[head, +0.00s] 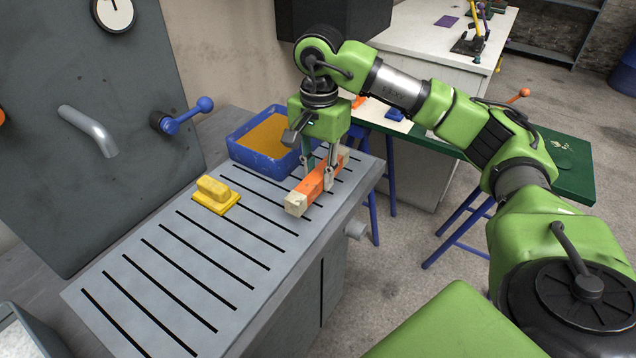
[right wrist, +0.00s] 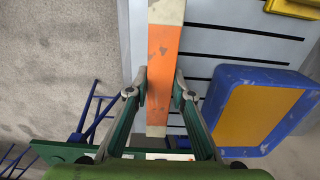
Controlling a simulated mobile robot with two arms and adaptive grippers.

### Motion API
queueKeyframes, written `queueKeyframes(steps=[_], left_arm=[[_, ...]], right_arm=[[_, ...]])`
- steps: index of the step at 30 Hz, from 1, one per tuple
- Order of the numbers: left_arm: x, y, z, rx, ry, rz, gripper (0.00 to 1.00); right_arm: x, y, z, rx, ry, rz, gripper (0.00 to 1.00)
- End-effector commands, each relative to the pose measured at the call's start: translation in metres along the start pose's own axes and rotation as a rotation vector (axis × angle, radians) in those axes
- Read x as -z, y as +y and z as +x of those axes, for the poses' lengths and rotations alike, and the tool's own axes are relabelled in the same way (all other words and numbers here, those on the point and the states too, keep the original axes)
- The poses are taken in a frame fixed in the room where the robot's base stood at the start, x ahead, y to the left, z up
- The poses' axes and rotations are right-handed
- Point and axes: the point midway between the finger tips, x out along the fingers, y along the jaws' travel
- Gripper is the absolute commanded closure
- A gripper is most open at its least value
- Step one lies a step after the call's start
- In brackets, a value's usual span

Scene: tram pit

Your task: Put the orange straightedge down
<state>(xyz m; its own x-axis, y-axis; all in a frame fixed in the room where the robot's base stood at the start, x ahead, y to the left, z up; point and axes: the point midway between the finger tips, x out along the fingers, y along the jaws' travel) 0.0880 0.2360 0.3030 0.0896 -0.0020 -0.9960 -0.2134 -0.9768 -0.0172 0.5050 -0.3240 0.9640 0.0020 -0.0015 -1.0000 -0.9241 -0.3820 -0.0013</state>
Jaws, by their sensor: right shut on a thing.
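The orange straightedge (head: 311,187) has a pale, worn end and lies along the right part of the grey slotted bench top (head: 190,255). My right gripper (head: 328,182) reaches down from above and is shut on the straightedge near its middle. In the right wrist view the straightedge (right wrist: 160,70) runs between the two fingertips (right wrist: 160,88). Whether its underside touches the bench top or hangs just above it, I cannot tell. My left gripper is not in view.
A blue tray with a yellow-orange inside (head: 240,152) stands at the back of the bench, left of my gripper. A yellow block with a handle (head: 215,195) sits on the slots nearby. The front left of the bench top is clear. A green table (head: 570,165) stands behind.

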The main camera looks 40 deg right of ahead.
Motion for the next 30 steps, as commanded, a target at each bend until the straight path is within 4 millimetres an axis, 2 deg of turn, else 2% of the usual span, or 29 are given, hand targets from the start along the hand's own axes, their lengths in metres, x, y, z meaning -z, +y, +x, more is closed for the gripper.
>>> queueKeyframes(steps=[7,20,21,22,30], left_arm=[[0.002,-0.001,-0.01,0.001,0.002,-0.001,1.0],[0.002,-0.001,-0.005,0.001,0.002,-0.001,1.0],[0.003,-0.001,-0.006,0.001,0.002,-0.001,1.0],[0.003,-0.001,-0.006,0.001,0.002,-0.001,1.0],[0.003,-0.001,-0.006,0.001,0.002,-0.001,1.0]], right_arm=[[0.002,-0.003,0.032,-0.002,0.0,0.0,1.0],[0.002,-0.003,0.041,0.0,0.0,0.0,1.0],[0.002,-0.003,0.039,-0.001,0.0,0.0,0.68],[0.002,-0.003,0.039,-0.001,0.0,0.0,0.61],[0.002,-0.003,0.039,-0.001,0.0,0.0,0.61]])
